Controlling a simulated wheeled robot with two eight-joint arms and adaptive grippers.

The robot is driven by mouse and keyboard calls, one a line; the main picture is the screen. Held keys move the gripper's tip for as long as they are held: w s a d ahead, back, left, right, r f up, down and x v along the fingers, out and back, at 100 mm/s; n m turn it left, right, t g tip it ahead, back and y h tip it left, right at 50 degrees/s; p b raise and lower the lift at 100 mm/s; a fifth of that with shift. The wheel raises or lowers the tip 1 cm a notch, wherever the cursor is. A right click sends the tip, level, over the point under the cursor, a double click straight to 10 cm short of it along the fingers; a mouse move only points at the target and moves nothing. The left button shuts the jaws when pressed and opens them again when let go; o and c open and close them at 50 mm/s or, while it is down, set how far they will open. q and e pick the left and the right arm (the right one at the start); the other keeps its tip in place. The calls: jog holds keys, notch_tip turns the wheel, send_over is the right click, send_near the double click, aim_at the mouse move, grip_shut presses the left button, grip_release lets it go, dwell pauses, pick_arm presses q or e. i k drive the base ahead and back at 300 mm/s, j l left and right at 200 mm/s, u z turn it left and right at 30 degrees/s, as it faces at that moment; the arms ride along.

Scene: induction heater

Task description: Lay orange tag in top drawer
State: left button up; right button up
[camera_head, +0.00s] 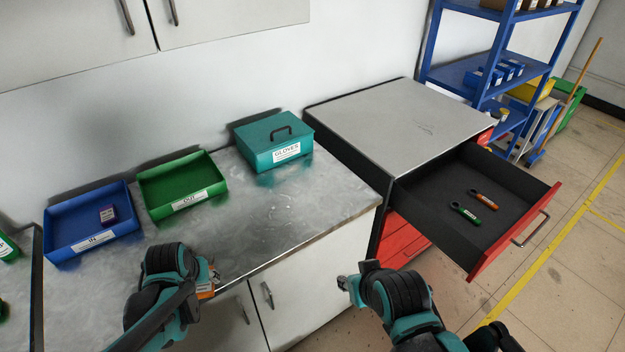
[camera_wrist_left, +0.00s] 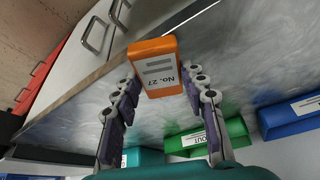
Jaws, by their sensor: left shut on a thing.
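My left gripper (camera_head: 212,280) is shut on the orange tag (camera_wrist_left: 156,66), a small block with a white "No. 27" label. The tag sits between the fingertips in the left wrist view, and part of it shows in the head view (camera_head: 206,292), near the counter's front edge. The top drawer (camera_head: 412,190) of the red cabinet stands pulled out, with a dark floor. A green-handled item (camera_head: 466,213) and an orange-handled item (camera_head: 484,199) lie in it. My right gripper (camera_head: 357,277) is in front of the cabinet, left of the drawer; its jaws are not clear.
The counter's middle is clear. The cabinet top (camera_head: 410,115) is bare. A blue shelf (camera_head: 463,75) stands behind.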

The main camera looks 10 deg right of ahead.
aim_at(499, 194)
jog(key=l+z, duration=0.2)
jog(key=l, duration=0.2)
jog(key=i+l+z, duration=0.25)
jog(key=l, duration=0.15)
jog(key=l+z, duration=0.2)
jog(key=l, duration=0.2)
jog(key=i+l+z, duration=0.25)
jog(key=i+l, duration=0.15)
jog(key=l, duration=0.2)
jog(key=i+l, duration=0.15)
jog(key=l, duration=0.2)
jog(key=i+l, duration=0.1)
jog(key=l, duration=0.25)
jog(key=i+l, duration=0.15)
jog(key=l, duration=0.2)
jog(key=i+l+z, duration=0.1)
jog(key=l, duration=0.25)
jog(key=i+l, duration=0.2)
jog(key=l, duration=0.15)
